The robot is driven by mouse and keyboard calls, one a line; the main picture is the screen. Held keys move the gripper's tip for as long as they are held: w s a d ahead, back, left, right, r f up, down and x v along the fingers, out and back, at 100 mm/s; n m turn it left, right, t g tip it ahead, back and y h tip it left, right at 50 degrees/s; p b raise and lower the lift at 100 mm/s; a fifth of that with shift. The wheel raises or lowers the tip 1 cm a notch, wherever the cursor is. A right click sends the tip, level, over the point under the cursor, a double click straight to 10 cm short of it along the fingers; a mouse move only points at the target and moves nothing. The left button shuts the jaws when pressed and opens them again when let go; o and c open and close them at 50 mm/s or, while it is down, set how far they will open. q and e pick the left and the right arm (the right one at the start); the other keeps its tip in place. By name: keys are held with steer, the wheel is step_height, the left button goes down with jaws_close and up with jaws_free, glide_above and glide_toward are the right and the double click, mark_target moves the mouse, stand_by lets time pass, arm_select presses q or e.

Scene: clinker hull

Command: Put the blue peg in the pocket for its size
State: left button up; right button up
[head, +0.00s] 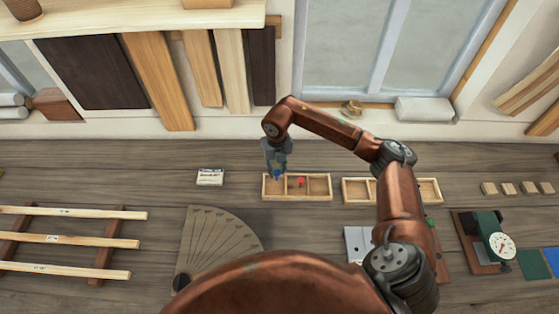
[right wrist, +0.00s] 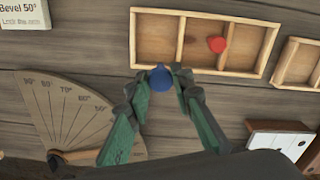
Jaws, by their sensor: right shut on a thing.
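The blue peg (head: 277,177) is held between the fingertips of my right gripper (head: 277,164). In the right wrist view the gripper (right wrist: 164,82) is shut on the blue peg (right wrist: 159,77). A wooden tray (head: 297,199) with three pockets lies below. In the head view the peg overlaps its left pocket; in the right wrist view the tray (right wrist: 205,15) shows the peg against its near rim. I cannot tell the peg's height above it. A red peg (head: 301,182) stands in the middle pocket; it also shows in the right wrist view (right wrist: 217,44). My left gripper is out of view.
A second divided tray (head: 357,199) stands to the right, partly behind my arm. A small card (head: 210,177) lies left of the first tray. A fan-shaped angle board (head: 214,242) lies in front. A dial gauge (head: 499,243) stands at the right.

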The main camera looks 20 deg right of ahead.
steer(key=m, duration=0.1)
steer(key=m+p, duration=0.1)
steer(key=m, duration=0.1)
steer(key=w+d+m, duration=0.1)
steer(key=m, duration=0.1)
steer(key=shift+r, duration=0.15)
step_height(320, 180, down, 6)
steer(key=m+b, duration=0.2)
steer(key=m, duration=0.2)
steer(key=shift+w+d+f, duration=0.2)
steer(key=shift+w+d, duration=0.1)
steer(key=shift+d, duration=0.05)
steer(key=o, duration=0.8)
steer(key=shift+r, duration=0.15)
step_height(320, 180, up, 12)
steer(key=shift+f, duration=0.1)
